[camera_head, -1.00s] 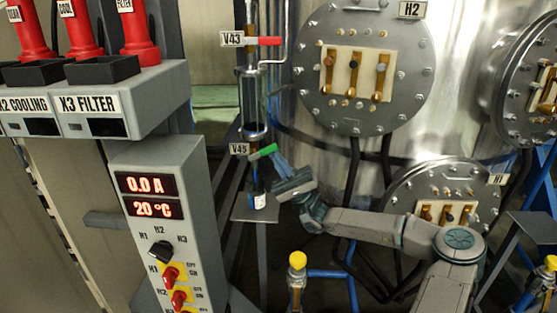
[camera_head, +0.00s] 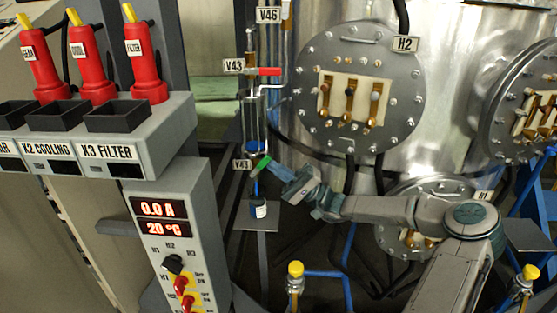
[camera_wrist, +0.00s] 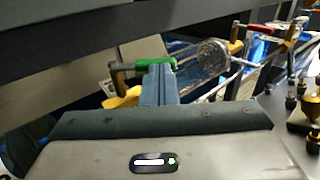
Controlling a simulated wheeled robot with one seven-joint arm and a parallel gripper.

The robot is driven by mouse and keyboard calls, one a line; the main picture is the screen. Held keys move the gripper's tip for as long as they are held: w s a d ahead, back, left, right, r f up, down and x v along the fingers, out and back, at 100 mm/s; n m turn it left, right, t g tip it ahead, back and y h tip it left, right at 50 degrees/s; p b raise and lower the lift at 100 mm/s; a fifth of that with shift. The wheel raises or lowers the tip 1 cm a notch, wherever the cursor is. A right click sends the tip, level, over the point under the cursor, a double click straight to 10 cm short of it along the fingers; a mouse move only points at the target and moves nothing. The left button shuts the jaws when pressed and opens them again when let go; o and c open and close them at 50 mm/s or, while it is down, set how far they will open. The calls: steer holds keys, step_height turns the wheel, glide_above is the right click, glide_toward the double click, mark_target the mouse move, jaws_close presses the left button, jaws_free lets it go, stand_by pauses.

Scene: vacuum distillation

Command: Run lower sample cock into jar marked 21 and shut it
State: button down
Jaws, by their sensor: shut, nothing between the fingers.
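The lower sample cock, tagged V45, has a green handle (camera_head: 263,164) that slants up to the right. It also shows in the wrist view (camera_wrist: 155,61). My gripper (camera_head: 273,170) is shut with nothing held. Its fingertips are right at the green handle, and in the wrist view my blue fingers (camera_wrist: 160,82) reach up to it. The jar (camera_head: 258,209), dark blue with a white label, stands upright below the cock; its number is too small to read. A thin blue line shows between cock and jar; I cannot tell whether it is flow or a spout.
The upper cock V43 (camera_head: 269,71) has a level red handle above the sight glass (camera_head: 251,120). The jar rests on a small grey stand (camera_head: 246,219). The steel vessel with flange H2 (camera_head: 360,90) is on the right. A control box (camera_head: 172,235) stands at front left.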

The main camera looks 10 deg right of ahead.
steer(key=shift+w+a+r+g+h+p, duration=0.15)
steer(key=shift+r+h+p, duration=0.2)
steer(key=shift+h+p, duration=0.3)
steer(key=shift+s+a+r+g+h+p, duration=0.15)
steer(key=shift+r+h+p, duration=0.25)
steer(key=shift+p, duration=0.4)
steer(key=shift+w+f, duration=0.1)
steer(key=shift+f, duration=0.05)
steer(key=shift+d, duration=0.1)
steer(key=v, duration=0.7)
steer(key=shift+d, duration=0.2)
stand_by(1.5)
